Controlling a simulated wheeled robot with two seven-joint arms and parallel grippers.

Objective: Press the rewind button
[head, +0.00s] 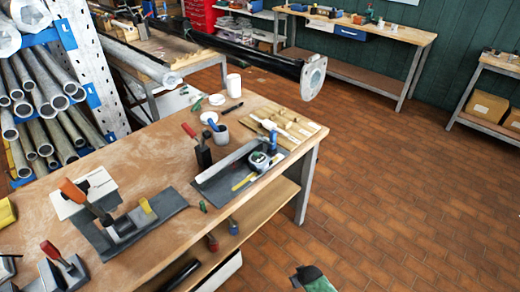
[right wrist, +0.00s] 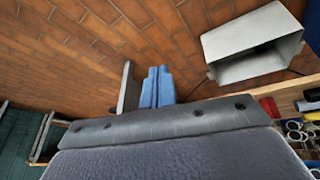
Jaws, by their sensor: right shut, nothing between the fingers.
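A tape measure (head: 260,161), pale with a dark edge, sits on a dark grey mat (head: 208,192) near the front edge of the wooden workbench (head: 150,163) in the head view. A yellow strip (head: 243,182) lies beside it. I cannot make out a rewind button at this size. My right gripper (right wrist: 158,86) shows in the right wrist view with its blue fingers together and nothing between them. It points over the brick floor, with no tape measure visible near it. My left gripper is not in view.
A blue item (head: 273,138) stands behind the tape measure, and a grey cup (head: 220,133) with a blue handle is to its left. The brick floor (head: 400,170) at right is clear.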

